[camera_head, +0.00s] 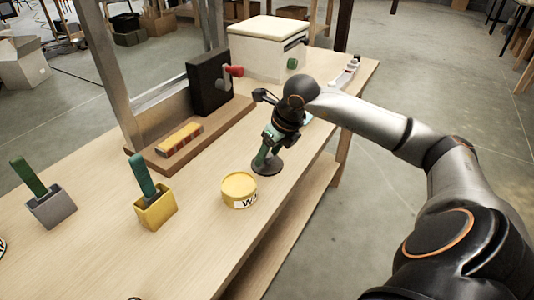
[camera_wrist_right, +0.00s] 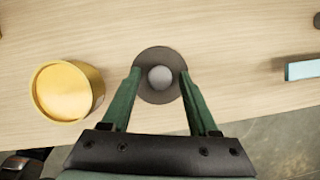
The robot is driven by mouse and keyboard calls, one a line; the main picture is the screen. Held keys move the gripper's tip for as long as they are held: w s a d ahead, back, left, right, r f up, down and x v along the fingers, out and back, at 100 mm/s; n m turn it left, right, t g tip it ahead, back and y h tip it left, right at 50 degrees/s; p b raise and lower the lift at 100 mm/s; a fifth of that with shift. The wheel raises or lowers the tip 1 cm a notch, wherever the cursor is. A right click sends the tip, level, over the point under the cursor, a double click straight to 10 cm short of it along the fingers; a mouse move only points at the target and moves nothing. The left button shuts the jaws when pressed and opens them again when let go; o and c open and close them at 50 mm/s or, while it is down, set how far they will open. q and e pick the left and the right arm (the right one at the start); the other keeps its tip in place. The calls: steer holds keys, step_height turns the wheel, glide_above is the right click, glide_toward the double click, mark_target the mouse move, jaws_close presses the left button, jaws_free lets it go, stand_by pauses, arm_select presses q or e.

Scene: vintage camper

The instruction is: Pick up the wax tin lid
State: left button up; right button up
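The wax tin (camera_head: 239,190) is yellow, with a white label reading "WA", and stands on the wooden bench. It also shows at the left of the right wrist view (camera_wrist_right: 67,91). A dark round disc with a grey knob, apparently the lid (camera_head: 268,168), lies flat on the bench beside the tin. It also shows in the wrist view (camera_wrist_right: 159,97). My right gripper (camera_head: 264,155) is above the disc. Its green fingers (camera_wrist_right: 160,76) are spread, with the knob between them and a gap on each side. My left gripper is not in view.
A yellow holder (camera_head: 156,211) and a grey holder (camera_head: 52,208) with green handles stand to the left. Behind are a wooden board (camera_head: 165,158), a black block with a red knob (camera_head: 209,84) and a white box (camera_head: 268,50). A light blue thing (camera_wrist_right: 303,70) lies right of the disc.

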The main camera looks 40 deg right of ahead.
jaws_close()
stand_by(0.5)
